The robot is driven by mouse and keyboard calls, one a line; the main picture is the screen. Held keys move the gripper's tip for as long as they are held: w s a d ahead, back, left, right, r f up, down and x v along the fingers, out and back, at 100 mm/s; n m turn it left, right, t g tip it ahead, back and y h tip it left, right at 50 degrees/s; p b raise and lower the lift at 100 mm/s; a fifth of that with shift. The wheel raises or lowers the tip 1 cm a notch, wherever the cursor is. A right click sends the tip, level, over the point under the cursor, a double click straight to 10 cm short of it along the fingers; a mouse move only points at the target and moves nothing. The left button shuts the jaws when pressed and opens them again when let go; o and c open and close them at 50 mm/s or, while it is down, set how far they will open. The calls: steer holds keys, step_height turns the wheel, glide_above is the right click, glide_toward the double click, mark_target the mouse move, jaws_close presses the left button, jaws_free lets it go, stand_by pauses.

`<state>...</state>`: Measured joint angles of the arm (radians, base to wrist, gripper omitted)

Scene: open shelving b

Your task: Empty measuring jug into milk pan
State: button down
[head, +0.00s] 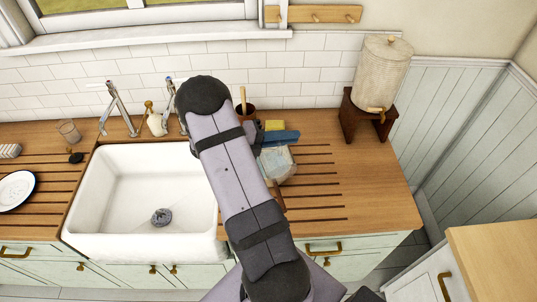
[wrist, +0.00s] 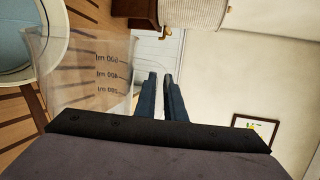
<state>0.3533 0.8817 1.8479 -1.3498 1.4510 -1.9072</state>
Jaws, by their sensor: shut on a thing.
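My gripper (head: 283,138) is over the counter right of the sink, partly behind my arm. Its two dark blue fingers (wrist: 160,80) are close together in the wrist view. They are shut on the clear measuring jug (wrist: 85,75), whose body is left of them. The gripped part is hard to make out. The jug's markings read mirrored through its wall. Against the room, the jug is tipped far onto its side. No liquid is plain in it. A round, pale-rimmed vessel with a blue inside, seemingly the milk pan (wrist: 62,45), is below the jug's mouth. In the head view my arm hides much of this.
A white sink (head: 135,225) is left of my arm. A ceramic dispenser (head: 384,70) on a brown stand is at the back right. A yellow sponge (head: 274,126) and a brown pot (head: 245,112) are behind my gripper. The counter's right front is clear.

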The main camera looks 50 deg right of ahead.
mark_target(293, 161)
steer(key=s+f+b, duration=0.1)
steer(key=s+a+m+b, duration=0.1)
steer(key=b, duration=0.1)
steer(key=s+a+f+m+b, duration=0.1)
steer(key=b, duration=0.1)
steer(key=shift+s+a+f+t, duration=0.1)
steer(key=shift+s+f+t, duration=0.2)
steer(key=shift+s+f, duration=0.05)
steer(key=shift+s+a+r, duration=0.15)
steer(key=shift+s+r, duration=0.05)
steer(key=shift+s, duration=0.05)
steer(key=shift+r, duration=0.15)
steer(key=shift+m, duration=0.3)
